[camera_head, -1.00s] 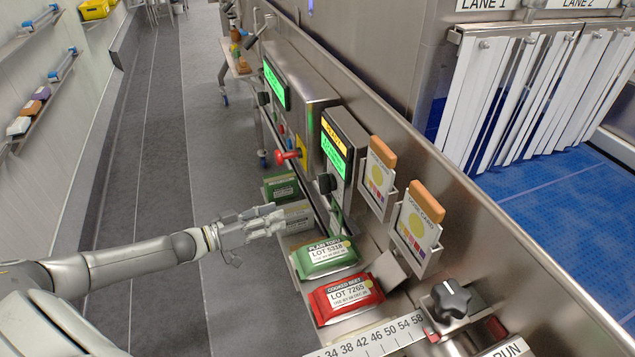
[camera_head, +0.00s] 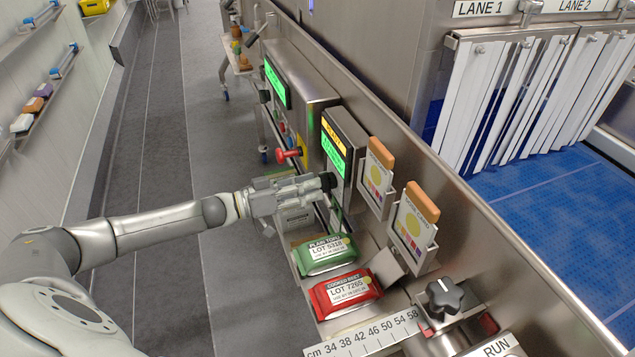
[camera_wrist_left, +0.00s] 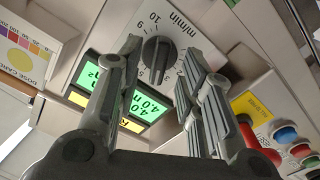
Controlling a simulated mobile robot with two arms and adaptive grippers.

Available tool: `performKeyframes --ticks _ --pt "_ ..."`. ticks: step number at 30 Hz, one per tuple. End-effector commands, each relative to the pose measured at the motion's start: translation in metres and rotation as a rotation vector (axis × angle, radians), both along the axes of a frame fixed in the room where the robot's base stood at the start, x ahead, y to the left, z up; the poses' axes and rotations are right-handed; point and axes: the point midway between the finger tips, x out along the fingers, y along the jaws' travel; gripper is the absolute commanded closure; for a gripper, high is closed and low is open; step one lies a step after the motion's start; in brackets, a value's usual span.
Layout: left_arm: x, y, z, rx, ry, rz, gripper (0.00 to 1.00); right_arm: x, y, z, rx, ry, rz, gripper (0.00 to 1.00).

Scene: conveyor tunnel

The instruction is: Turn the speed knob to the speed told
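The speed knob (camera_wrist_left: 156,60) is a black round knob with a pointer ridge, on a white dial plate (camera_wrist_left: 170,28) marked m/min with numbers including 10 and 9. In the head view the knob (camera_head: 328,181) is partly covered by my left gripper (camera_head: 318,184). In the left wrist view the fingers of my left gripper (camera_wrist_left: 163,62) are spread, one on each side of the knob, with gaps visible. The green display (camera_wrist_left: 140,105) beside the knob reads 4.0 on two lines; it also shows in the head view (camera_head: 334,156). My right gripper is out of view.
A red mushroom button (camera_head: 288,155) and coloured buttons (camera_wrist_left: 285,135) sit close beside the gripper. Dose cards (camera_head: 411,225), a green pack (camera_head: 322,255) and a red pack (camera_head: 346,292) are nearby. A black star knob (camera_head: 445,296) stands at the lower right.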

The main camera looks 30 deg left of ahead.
Motion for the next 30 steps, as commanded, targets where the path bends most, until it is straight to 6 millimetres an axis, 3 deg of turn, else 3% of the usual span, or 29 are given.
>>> performKeyframes --ticks 6,17,26,30 --pt "0.017 -0.014 0.001 0.0 -0.001 0.001 0.65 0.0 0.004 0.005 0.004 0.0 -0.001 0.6" --pt "0.02 -0.017 -0.001 0.002 0.0 0.0 0.65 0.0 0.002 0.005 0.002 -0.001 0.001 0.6" --pt "0.02 -0.017 0.0 0.002 0.0 0.0 1.0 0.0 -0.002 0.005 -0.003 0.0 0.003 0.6" --pt "0.02 -0.017 0.0 0.002 -0.001 0.001 1.0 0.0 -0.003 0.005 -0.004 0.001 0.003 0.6"
